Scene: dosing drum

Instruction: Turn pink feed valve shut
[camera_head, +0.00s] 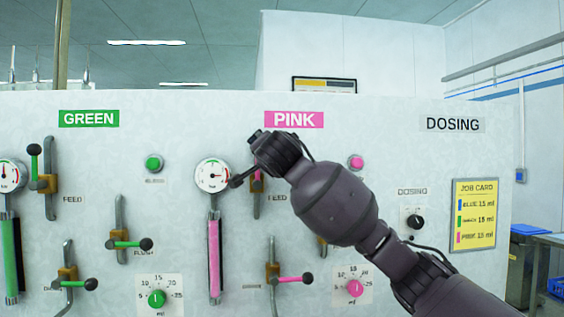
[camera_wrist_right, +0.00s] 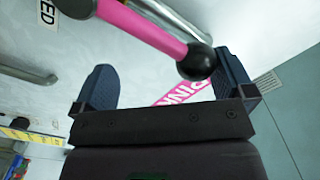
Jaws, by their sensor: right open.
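The pink feed valve (camera_head: 257,184) is on the wall panel under the PINK sign, mostly hidden behind my right gripper. Its pink lever (camera_wrist_right: 142,27) with a black ball knob (camera_wrist_right: 198,62) shows large in the right wrist view. My right gripper (camera_head: 250,163) is at this valve, its arm coming in from the lower right. In the right wrist view its open fingers (camera_wrist_right: 165,72) have the knob between them, close to the right finger. I cannot tell whether they touch. My left gripper is not in view.
A pink gauge (camera_head: 213,175) and pink sight tube (camera_head: 214,255) are just left of the gripper. A pink button (camera_head: 356,162) is to the right. A lower pink-handled valve (camera_head: 290,279) is below. Green valves are on the left. The job card (camera_head: 474,214) hangs at right.

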